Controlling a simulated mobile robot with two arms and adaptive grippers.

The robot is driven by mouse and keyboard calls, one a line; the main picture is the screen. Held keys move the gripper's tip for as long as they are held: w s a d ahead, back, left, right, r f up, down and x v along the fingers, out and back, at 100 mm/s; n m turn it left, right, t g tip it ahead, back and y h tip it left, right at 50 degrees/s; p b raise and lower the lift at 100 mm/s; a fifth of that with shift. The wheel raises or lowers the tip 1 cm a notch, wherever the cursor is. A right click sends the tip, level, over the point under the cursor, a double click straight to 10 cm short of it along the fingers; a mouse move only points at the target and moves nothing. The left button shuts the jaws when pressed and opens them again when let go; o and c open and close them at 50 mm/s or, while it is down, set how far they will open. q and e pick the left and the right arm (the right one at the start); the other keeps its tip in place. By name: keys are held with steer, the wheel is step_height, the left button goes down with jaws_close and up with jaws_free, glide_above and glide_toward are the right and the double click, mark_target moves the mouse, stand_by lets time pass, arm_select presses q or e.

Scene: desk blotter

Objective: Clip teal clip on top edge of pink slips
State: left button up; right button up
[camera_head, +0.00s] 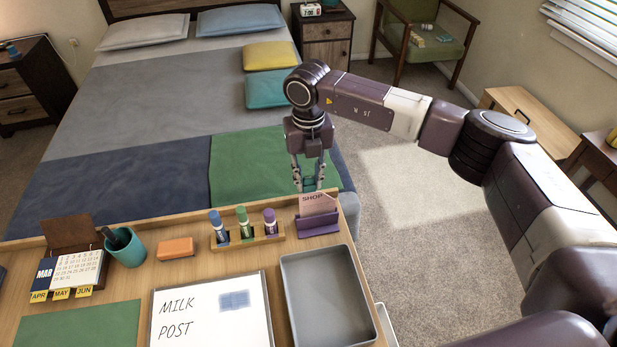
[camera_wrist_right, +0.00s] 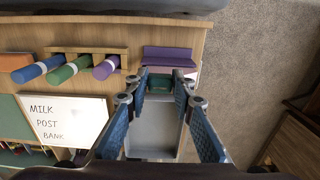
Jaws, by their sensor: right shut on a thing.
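The pink slips (camera_head: 318,203), marked "SHOP", stand upright in a purple holder (camera_head: 319,224) at the desk's far right corner. The holder also shows in the right wrist view (camera_wrist_right: 168,56). My right gripper (camera_head: 308,186) points down right at the slips' top edge. It is shut on the teal clip (camera_head: 309,182), which also shows between the fingertips in the right wrist view (camera_wrist_right: 160,83). The clip appears at or just above the top edge; I cannot tell whether it touches the slips. The fingers partly hide the clip. My left gripper is not in view.
A wooden rack (camera_head: 247,239) with three markers stands left of the holder. A grey tray (camera_head: 330,298) and a whiteboard (camera_head: 180,305) lie in front. An orange block (camera_head: 175,248) and teal cup (camera_head: 128,250) are farther left. The bed is behind the desk.

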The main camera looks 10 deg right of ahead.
mark_target(309, 178)
steer(key=shift+s+f+b, duration=0.15)
steer(key=shift+f+b, duration=0.55)
steer(key=shift+f, duration=0.3)
steer(key=o, duration=0.8)
step_height(309, 178, up, 12)
steer(key=shift+r, duration=0.1)
